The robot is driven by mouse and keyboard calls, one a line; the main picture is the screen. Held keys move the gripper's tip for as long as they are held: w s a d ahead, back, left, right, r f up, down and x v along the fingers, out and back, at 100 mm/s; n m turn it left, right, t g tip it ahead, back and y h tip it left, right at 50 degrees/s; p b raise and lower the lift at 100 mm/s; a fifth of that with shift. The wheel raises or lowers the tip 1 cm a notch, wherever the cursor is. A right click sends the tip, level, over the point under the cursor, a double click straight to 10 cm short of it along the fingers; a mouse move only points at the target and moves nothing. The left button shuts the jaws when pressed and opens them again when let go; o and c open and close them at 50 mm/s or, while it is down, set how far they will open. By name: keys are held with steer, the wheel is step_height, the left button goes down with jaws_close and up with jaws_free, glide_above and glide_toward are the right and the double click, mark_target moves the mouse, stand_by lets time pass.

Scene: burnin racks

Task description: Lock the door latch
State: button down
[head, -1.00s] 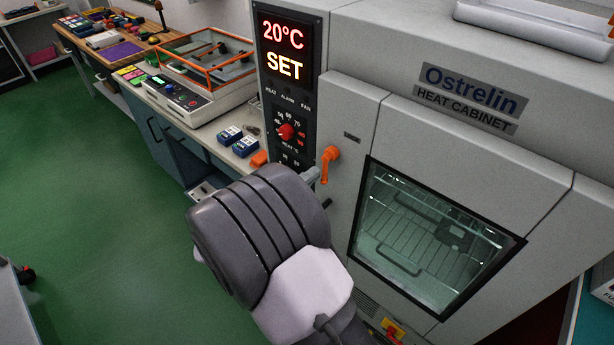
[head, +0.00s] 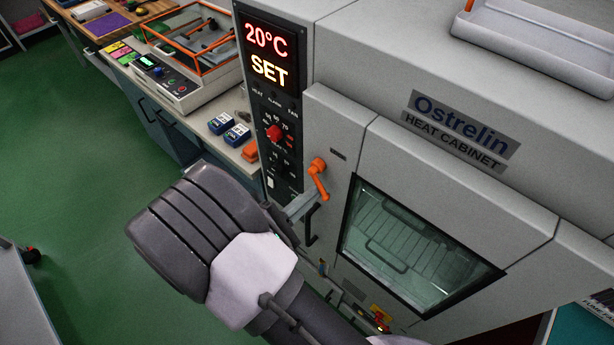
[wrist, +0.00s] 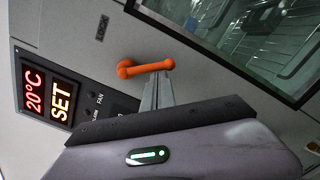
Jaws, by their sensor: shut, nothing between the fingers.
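The orange latch handle (head: 319,180) sits on the left part of the heat cabinet's front, beside the door (head: 440,190). Its lever hangs down from the pivot, with its free end slightly to the right. It also shows in the wrist view (wrist: 147,68). My gripper (head: 308,200) is shut and empty. Its fingertips (wrist: 158,78) are at the left side of the lever near its free end; I cannot tell whether they touch it. A LOCK label (wrist: 102,28) is on the panel up and right of the pivot.
The control panel (head: 270,100) reads 20°C SET, with a red knob (head: 273,133). A black door handle (head: 311,224) is just below the latch. A tray (head: 540,45) is on top.

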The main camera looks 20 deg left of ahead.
steer(key=n+p, duration=0.1)
steer(key=d+r+n+p, duration=0.1)
steer(key=n, duration=0.1)
steer(key=s+d+n+p, duration=0.1)
steer(key=p, duration=0.1)
steer(key=shift+r+n, duration=0.25)
steer(key=shift+n, duration=0.15)
steer(key=n+p, duration=0.1)
steer(key=r+n+p, duration=0.1)
steer(key=n, duration=0.1)
steer(key=d+n+p, duration=0.1)
steer(key=shift+s+r+n+t+y, duration=0.25)
steer(key=shift+n+t+y, duration=0.05)
steer(key=shift+d+r, duration=0.1)
steer(key=shift+d, duration=0.05)
steer(key=shift+r+p, duration=0.15)
steer(key=shift+p, duration=0.25)
steer(key=s+a+f+b, duration=0.1)
steer(key=s+a+f, duration=0.1)
steer(key=s, duration=0.3)
steer(key=s+a+f+b, duration=0.2)
steer(key=s, duration=0.3)
steer(key=shift+f, duration=0.25)
